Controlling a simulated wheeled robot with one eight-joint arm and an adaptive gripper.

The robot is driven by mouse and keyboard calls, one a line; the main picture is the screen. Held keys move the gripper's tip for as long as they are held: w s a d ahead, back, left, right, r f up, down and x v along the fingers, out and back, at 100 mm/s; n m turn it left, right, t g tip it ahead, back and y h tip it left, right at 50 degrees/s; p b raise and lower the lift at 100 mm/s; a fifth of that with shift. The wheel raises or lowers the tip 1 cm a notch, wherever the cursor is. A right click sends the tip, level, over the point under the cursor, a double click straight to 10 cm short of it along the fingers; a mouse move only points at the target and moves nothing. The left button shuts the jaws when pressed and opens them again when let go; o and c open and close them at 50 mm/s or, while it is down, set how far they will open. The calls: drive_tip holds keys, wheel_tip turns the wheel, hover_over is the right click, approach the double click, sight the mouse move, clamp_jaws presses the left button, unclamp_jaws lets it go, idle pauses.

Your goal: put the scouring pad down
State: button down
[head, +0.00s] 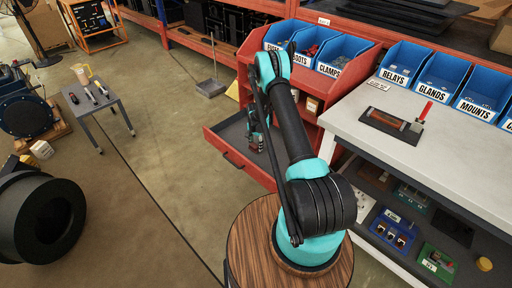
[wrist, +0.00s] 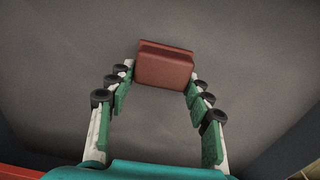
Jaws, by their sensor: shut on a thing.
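The scouring pad (wrist: 164,64) is a reddish-brown block with rounded edges, at the top middle of the wrist view. My gripper (wrist: 162,72) has its two green-lined fingers on either side of it, shut on the pad at the fingertips. Below the pad is a plain grey surface, the floor of the open red drawer (head: 230,134). In the head view my gripper (head: 256,143) points down into that drawer, partly hidden by my arm. Whether the pad touches the drawer floor cannot be told.
The drawer is pulled out from a red cabinet (head: 312,105) topped with blue labelled bins. A white workbench (head: 440,155) with more blue bins stands to the right. The drawer floor around the pad looks bare. Open floor lies to the left, with a small grey table (head: 92,102).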

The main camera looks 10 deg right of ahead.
drive_tip(key=shift+f, duration=0.65)
drive_tip(key=c, duration=0.7)
unclamp_jaws()
drive_tip(key=shift+f, duration=0.1)
